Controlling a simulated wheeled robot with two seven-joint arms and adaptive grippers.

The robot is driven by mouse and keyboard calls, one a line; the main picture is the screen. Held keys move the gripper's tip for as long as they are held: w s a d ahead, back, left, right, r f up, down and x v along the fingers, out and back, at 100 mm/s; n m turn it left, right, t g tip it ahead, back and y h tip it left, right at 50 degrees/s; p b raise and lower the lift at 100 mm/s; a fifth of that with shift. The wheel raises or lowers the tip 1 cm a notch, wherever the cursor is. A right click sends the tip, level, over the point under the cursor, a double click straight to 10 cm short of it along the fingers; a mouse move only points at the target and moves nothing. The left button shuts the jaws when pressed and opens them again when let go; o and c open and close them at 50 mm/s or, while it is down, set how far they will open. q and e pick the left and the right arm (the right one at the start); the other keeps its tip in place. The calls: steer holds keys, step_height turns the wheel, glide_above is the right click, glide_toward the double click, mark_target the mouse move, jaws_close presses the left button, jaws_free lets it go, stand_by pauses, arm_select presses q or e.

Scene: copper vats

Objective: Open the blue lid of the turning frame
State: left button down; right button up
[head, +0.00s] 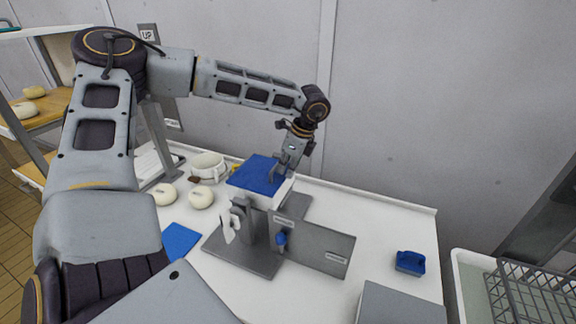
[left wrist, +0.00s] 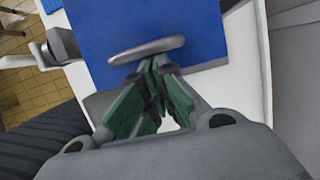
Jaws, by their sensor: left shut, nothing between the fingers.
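The turning frame (head: 252,258) stands on the white table, with grey plates and a white box held in it. Its blue lid (head: 256,174) lies flat on top of the box and looks closed. My left gripper (head: 279,172) points down at the lid's right part. In the left wrist view, the blue lid (left wrist: 100,40) fills the upper middle, with a grey bar handle (left wrist: 147,50) across it. My left gripper's fingertips (left wrist: 153,66) are together right at the handle, with nothing seen between them. I cannot tell whether they touch it. My right gripper is not in view.
White round pieces (head: 201,197) and a white cup (head: 208,166) stand left of the frame. A flat blue piece (head: 180,240) lies at front left. A blue block (head: 410,262) sits to the right, and a dark wire basket (head: 530,300) stands beyond the table's right edge.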

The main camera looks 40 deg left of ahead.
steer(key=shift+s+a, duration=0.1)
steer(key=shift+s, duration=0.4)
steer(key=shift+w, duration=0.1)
